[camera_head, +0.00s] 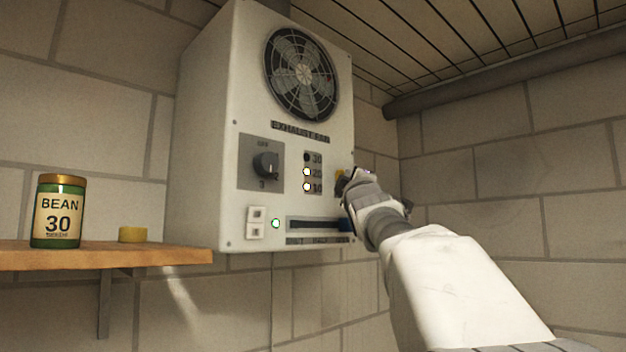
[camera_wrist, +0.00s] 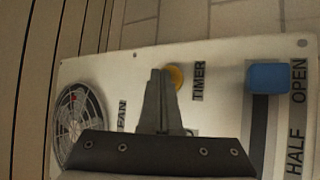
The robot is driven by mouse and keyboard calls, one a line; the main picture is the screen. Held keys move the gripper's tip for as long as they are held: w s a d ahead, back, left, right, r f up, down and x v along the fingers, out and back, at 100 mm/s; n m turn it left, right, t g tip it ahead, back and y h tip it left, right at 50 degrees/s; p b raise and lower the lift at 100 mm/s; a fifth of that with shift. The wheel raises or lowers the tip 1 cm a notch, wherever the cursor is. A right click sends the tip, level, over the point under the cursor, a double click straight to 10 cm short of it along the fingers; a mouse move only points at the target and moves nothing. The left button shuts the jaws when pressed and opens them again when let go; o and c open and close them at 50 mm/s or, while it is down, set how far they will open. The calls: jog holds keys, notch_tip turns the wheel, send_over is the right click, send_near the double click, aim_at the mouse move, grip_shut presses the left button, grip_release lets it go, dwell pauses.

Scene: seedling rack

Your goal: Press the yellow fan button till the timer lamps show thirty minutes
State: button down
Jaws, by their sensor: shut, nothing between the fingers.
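The white exhaust fan box (camera_head: 210,130) hangs on the block wall. Its timer lamps (camera_head: 307,172) stand in a column: the 10 and 20 lamps are lit, and the 30 lamp is dark. The yellow button (camera_head: 340,175) is mostly hidden by my gripper in the head view. In the wrist view the yellow button (camera_wrist: 178,76) shows beside the fingertips, next to the word TIMER. My gripper (camera_head: 346,183) is shut and empty, with its tips at the button. It also shows in the wrist view (camera_wrist: 160,76). I cannot tell whether the tips touch the button.
The box also carries a fan grille (camera_head: 301,74), a dark knob (camera_head: 265,165), a white switch (camera_head: 256,222), a lit green lamp (camera_head: 276,224) and a blue slider (camera_wrist: 268,77). A wooden shelf (camera_head: 150,256) at left holds a BEAN 30 jar (camera_head: 58,212) and a yellow disc (camera_head: 132,234).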

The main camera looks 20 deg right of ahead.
jog(key=shift+s, duration=0.15)
jog(key=shift+s+d, duration=0.2)
jog(key=shift+s, duration=0.4)
jog(key=shift+p, duration=0.3)
jog(key=s, duration=0.1)
jog(key=s+d+p, duration=0.1)
jog(key=s, duration=0.1)
jog(key=s+p, duration=0.1)
jog(key=shift+s+d, duration=0.35)
dwell(0.8)
